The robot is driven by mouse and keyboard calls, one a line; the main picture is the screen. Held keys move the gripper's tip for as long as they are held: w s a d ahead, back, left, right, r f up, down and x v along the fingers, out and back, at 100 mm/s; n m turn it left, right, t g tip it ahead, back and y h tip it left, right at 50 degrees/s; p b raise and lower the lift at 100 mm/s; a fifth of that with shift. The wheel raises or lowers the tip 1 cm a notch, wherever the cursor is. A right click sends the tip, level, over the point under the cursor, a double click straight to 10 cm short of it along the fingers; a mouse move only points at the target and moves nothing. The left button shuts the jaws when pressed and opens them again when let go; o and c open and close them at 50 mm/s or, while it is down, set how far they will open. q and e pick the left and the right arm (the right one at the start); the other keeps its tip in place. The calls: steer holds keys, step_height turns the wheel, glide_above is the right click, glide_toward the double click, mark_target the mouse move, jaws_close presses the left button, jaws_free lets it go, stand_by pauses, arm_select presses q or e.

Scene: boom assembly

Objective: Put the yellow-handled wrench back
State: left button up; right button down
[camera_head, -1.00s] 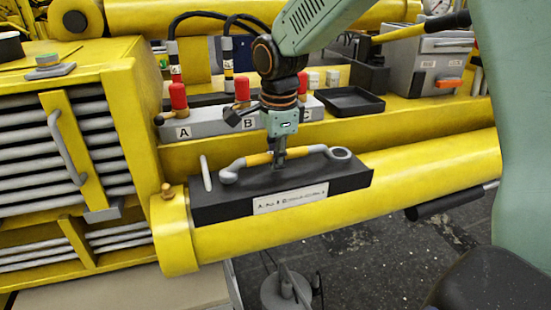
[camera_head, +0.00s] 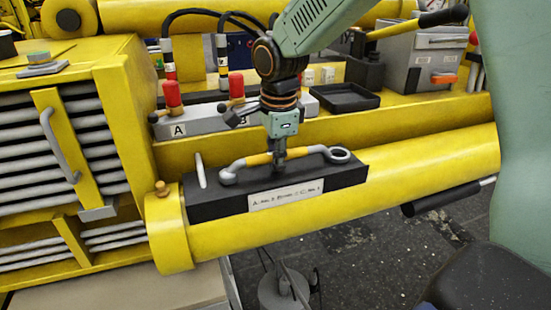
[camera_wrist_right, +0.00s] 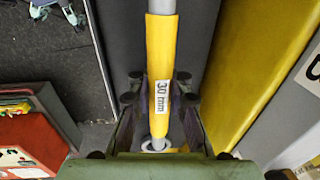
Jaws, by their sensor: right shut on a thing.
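The yellow-handled wrench (camera_head: 259,159) is grey with a yellow sleeve and a ring at its right end. It lies lengthwise along the black block (camera_head: 217,207), which has a white label on its front. I cannot tell whether it touches the block's top. My right gripper (camera_head: 279,163) comes down from above and is shut on the wrench near the middle. In the right wrist view the sleeve (camera_wrist_right: 160,55) reads "30 mm", and the shaft passes between the fingers of my right gripper (camera_wrist_right: 161,122). My left gripper is out of view.
The block sits on a thick yellow cylinder (camera_head: 420,180). A thin pale rod (camera_head: 200,170) stands at the block's left end. Behind are a grey valve bank (camera_head: 195,122) with red caps and an empty black tray (camera_head: 345,97). A yellow slatted cabinet (camera_head: 108,110) stands left.

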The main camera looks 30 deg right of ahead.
steer(key=shift+w+f, duration=0.1)
steer(key=shift+f, duration=0.1)
steer(key=c, duration=1.2)
jaws_free()
steer(key=shift+o, duration=0.2)
steer(key=shift+a, duration=0.1)
step_height(320, 180, up, 12)
steer(key=s, duration=0.1)
steer(key=shift+s+a, duration=0.2)
steer(key=shift+s, duration=0.05)
steer(key=shift+f, duration=0.1)
